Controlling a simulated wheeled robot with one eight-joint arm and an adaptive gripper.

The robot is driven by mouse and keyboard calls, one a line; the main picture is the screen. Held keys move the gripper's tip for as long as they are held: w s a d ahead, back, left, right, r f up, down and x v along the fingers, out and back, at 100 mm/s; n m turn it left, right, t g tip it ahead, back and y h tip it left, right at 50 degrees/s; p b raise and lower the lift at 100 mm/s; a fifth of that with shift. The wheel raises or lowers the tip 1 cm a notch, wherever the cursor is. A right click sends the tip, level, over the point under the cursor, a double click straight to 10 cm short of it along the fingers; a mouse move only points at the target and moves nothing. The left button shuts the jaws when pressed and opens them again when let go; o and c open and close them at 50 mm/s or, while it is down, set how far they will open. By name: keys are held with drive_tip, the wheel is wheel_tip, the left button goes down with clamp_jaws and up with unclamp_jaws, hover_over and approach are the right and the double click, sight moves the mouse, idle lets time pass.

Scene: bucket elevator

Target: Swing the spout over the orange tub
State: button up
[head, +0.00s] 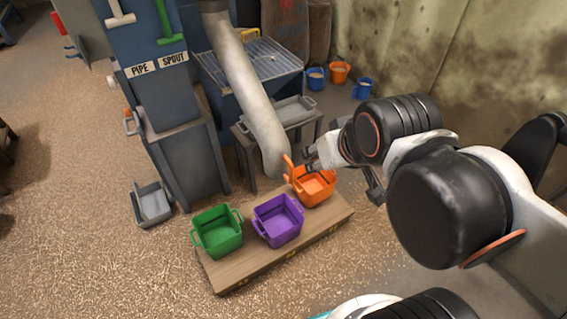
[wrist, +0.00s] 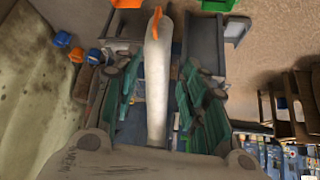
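The spout (head: 250,95) is a long pale pipe slanting down from the machine. Its lower end shows at the back-left edge of the orange tub (head: 318,190); I cannot tell whether it is over the opening. An orange handle (head: 288,168) stands at that end and also shows in the wrist view (wrist: 156,22). My gripper (head: 311,159) is just right of the handle, above the tub's back. In the wrist view, its teal-padded fingers (wrist: 160,75) are spread apart, with the spout (wrist: 157,85) showing between them; contact is not visible.
The purple tub (head: 278,220) and green tub (head: 217,231) stand beside the orange one on a wooden board (head: 270,262). A blue machine (head: 160,90) with a PIPE SPOUT label stands behind. A grey bin (head: 152,204) is on the floor at left. Small buckets (head: 340,72) stand by the back wall.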

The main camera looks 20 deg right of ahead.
drive_tip(key=shift+c, duration=0.6)
drive_tip(key=n+g+y+p, duration=0.2)
drive_tip(key=n+g+p, duration=0.1)
drive_tip(key=n+p, duration=0.15)
hover_over(291, 173)
drive_tip(key=s+d, duration=0.3)
drive_tip(key=s, duration=0.1)
wheel_tip(291, 173, down, 21)
drive_tip(key=shift+n, duration=0.35)
drive_tip(key=b+x, duration=0.6)
drive_tip(key=x, duration=0.7)
drive_tip(key=shift+w+a+f, duration=0.1)
drive_tip(key=shift+a+f, duration=0.1)
drive_tip(key=shift+c, duration=0.4)
clamp_jaws()
